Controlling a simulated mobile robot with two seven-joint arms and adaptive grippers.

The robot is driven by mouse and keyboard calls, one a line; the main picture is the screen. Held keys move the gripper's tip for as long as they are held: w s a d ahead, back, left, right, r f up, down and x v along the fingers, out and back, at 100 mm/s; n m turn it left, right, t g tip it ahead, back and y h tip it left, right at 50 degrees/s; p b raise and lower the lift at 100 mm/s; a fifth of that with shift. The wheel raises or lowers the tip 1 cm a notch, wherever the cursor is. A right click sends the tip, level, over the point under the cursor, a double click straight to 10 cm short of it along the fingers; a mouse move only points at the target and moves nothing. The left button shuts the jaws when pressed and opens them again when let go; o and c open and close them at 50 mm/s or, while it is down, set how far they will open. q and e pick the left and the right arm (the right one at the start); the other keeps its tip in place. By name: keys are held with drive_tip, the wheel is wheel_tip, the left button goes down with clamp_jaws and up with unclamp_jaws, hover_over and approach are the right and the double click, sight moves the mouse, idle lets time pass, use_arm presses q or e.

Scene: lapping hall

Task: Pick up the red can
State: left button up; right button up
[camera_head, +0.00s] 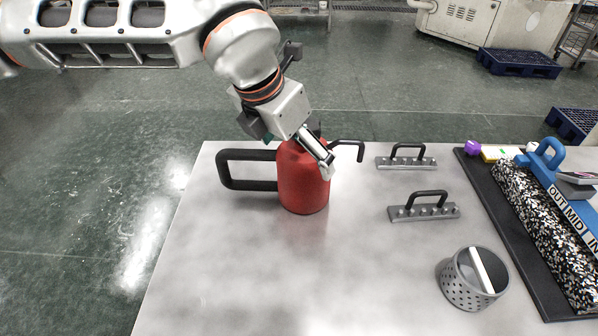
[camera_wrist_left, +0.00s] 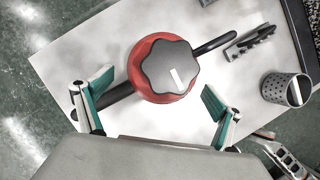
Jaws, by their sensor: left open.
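The red can (camera_head: 302,186) stands upright on the grey table (camera_head: 250,280), near its far left part. It has a black loop handle (camera_head: 224,170) on its left and a thin black spout (camera_head: 350,146) on its right. My left gripper (camera_head: 322,158) is above and in front of the can's top and hides part of it. In the left wrist view the can (camera_wrist_left: 141,88) shows from above with a black lobed cap (camera_wrist_left: 165,66). The gripper's green-padded fingers (camera_wrist_left: 155,105) are spread wide apart, with nothing held.
Two grey plates with black handles (camera_head: 406,162) (camera_head: 424,211) lie right of the can. A perforated grey cup (camera_head: 466,287) with a white strip stands at the front right. A black mat (camera_head: 494,228) bears a speckled block (camera_head: 540,220). The table's front middle is clear.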

use_arm(q)
drive_tip(key=b+x, duration=0.1)
drive_tip(key=x, duration=0.3)
drive_tip(key=shift+w+d+f, duration=0.15)
drive_tip(key=shift+d+f, duration=0.05)
drive_tip(key=shift+f, duration=0.1)
drive_tip(key=shift+r, duration=0.15)
drive_tip(key=shift+c, duration=0.4)
drive_tip(key=c, duration=1.7)
drive_tip(key=shift+r, duration=0.1)
